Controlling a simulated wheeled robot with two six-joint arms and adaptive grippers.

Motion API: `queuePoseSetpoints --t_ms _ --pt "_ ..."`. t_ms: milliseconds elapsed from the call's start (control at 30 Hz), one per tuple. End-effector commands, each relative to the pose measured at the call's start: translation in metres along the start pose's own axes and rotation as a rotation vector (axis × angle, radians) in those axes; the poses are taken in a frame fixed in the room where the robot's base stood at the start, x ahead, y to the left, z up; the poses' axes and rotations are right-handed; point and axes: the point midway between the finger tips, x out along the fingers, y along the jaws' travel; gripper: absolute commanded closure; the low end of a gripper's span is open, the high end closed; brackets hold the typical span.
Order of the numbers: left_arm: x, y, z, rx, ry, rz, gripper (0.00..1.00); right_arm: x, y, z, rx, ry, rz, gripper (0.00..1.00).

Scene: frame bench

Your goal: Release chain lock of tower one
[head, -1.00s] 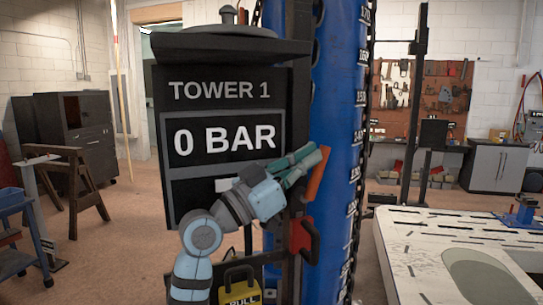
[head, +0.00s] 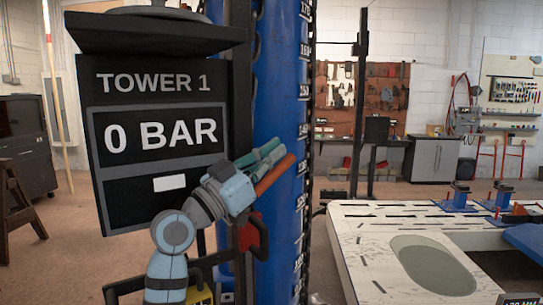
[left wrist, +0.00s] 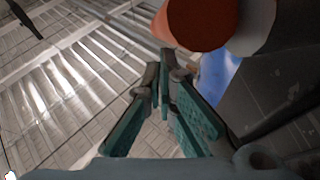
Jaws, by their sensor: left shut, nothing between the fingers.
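Tower one is a blue column (head: 275,90) with a height scale and a dark chain (head: 309,75) down its right side. A black display (head: 160,135) on it reads "TOWER 1" and "0 BAR". An orange lever (head: 278,173) slants up to the right in front of the column. My left gripper (head: 275,148), with teal fingers, is shut and empty just above the lever. In the left wrist view the lever's round orange end (left wrist: 200,22) is close beyond the shut fingers (left wrist: 165,60); contact cannot be told. My right gripper is out of view.
A red handle (head: 250,232) sits below the lever, partly behind my arm. A yellow tag (head: 200,296) is mostly hidden at the bottom. A white slotted table (head: 360,235) stands to the right. Open floor lies beyond the tower.

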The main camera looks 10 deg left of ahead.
Motion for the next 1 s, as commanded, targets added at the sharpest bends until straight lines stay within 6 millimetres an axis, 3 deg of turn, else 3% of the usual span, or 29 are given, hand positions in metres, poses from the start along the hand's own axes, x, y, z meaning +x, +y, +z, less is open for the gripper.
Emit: queuePoseSetpoints --t_ms 433,667,1000 --pt "0.000 0.000 -0.004 0.001 0.000 0.000 1.00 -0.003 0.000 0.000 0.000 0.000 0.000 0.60" --pt "0.002 0.000 -0.041 0.000 0.002 0.006 1.00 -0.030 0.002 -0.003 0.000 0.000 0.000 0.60" --pt "-0.065 -0.003 -0.075 0.002 0.000 0.009 1.00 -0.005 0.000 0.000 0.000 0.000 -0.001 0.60"
